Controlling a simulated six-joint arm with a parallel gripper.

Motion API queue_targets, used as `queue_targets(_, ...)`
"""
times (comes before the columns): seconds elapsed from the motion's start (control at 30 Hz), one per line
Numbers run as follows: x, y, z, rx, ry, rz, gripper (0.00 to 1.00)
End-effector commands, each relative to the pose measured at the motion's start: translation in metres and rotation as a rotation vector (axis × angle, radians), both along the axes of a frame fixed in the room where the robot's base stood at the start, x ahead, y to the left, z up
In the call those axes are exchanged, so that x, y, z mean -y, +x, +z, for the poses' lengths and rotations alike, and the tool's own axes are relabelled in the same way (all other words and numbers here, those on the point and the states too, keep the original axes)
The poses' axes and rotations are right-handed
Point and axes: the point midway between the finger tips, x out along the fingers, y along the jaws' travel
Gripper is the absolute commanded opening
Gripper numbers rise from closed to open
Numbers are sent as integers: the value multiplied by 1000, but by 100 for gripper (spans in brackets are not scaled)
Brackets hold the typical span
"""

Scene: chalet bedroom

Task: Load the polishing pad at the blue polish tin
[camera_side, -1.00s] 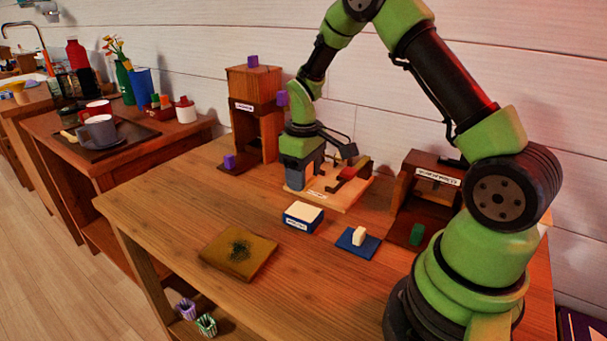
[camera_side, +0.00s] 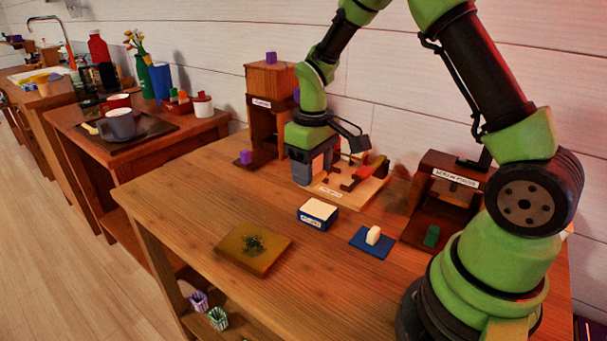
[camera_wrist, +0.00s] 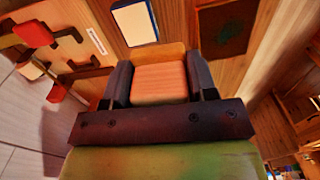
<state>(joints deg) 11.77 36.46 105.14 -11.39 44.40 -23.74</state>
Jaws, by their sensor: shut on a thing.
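The blue polish tin (camera_side: 318,212), a blue box with a cream top and a white label, sits mid-table; it also shows at the top of the wrist view (camera_wrist: 136,22). My gripper (camera_side: 312,168) is above the left end of a pale wooden board (camera_side: 345,196), behind the tin in the side view. In the wrist view my gripper (camera_wrist: 160,85) is shut on a block with a ribbed pinkish face and tan edge, seemingly the polishing pad (camera_wrist: 160,80). The pad is clear of the tin. Its underside is hidden.
A brown square with a dark patch (camera_side: 275,255) lies at the front. A blue mat (camera_side: 363,248) with a cream block (camera_side: 373,235) lies right of the tin. Wooden stands rise behind (camera_side: 265,120) and at right (camera_side: 425,185). Table front left is clear.

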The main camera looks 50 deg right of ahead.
Motion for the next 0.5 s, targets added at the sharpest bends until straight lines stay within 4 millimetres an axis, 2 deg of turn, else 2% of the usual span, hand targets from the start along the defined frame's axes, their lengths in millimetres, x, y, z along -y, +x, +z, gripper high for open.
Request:
queue_targets(0.03, 13, 3, -11, -5, 1, -7, 33)
queue_targets(0.1, 26, 7, -20, -3, 0, -2, 33)
queue_targets(0.2, 38, 9, -30, -2, 0, 3, 33)
queue_targets(0.5, 42, 10, -55, -2, 0, 6, 33)
